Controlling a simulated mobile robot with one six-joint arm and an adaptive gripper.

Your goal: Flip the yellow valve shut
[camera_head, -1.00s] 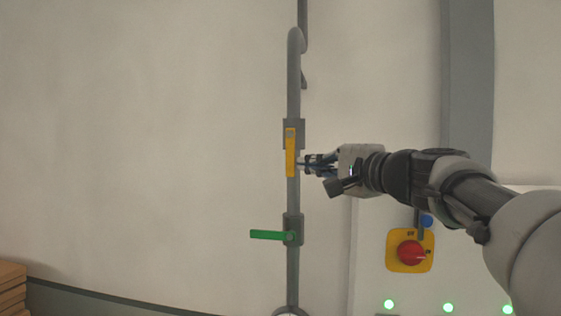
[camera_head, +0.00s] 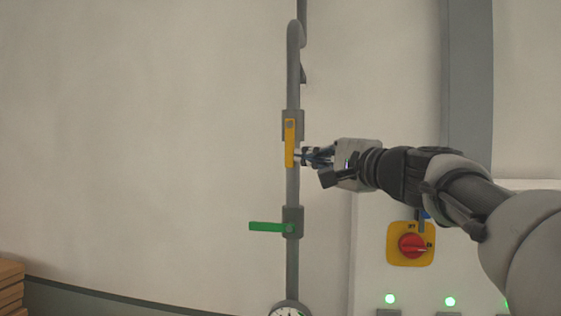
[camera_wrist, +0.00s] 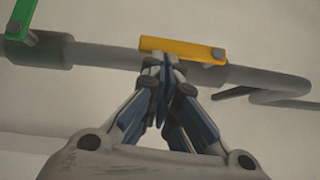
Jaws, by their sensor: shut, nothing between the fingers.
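The yellow valve handle (camera_head: 289,144) points straight down along the grey vertical pipe, hanging from its grey valve body (camera_head: 299,124). In the wrist view the yellow handle (camera_wrist: 183,50) lies along the pipe, just past my fingertips. My gripper (camera_head: 303,157) is shut and empty, at the right side of the handle's lower end. Its fingertips (camera_wrist: 160,62) meet at the handle's edge in the wrist view; they look close to touching, but I cannot tell contact for certain.
A green valve handle (camera_head: 268,227) points left, lower on the same pipe. A gauge (camera_head: 288,309) sits at the pipe's bottom. A red rotary switch on a yellow plate (camera_head: 411,245) is below my arm. The wall left of the pipe is clear.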

